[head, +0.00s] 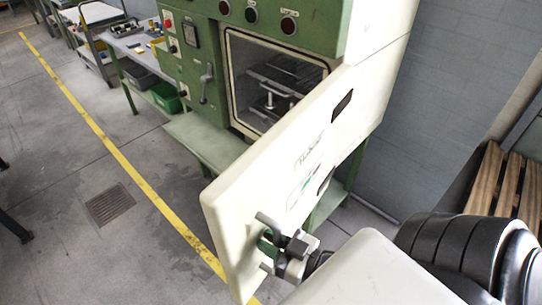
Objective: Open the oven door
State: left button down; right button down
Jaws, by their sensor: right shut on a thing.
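The green oven (240,28) stands at the top centre, with its front open. Its white oven door (262,170) stands swung out from the right side of the opening towards me. The lit chamber (277,80) shows, with metal shelving inside. My right gripper (269,245) is at the door's lower, near part, shut on a small green piece there, which looks like the door handle (267,244). The fingers hide part of this piece. My left gripper is not in view.
A workbench (135,45) with small items and dark and green bins stands at the back left. Open floor with a yellow line (110,150) and a drain grate (110,204) lies left of the door. Wooden slats (505,180) are at the right by the grey wall.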

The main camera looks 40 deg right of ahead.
jog(key=shift+f, duration=0.15)
jog(key=c, duration=1.3)
grip_release()
jog(key=shift+a, duration=0.1)
jog(key=shift+c, duration=0.2)
jog(key=shift+a, duration=0.1)
jog(key=shift+s, duration=0.1)
jog(key=b+v, duration=0.3)
jog(key=v, duration=0.7)
jog(key=shift+s, duration=0.35)
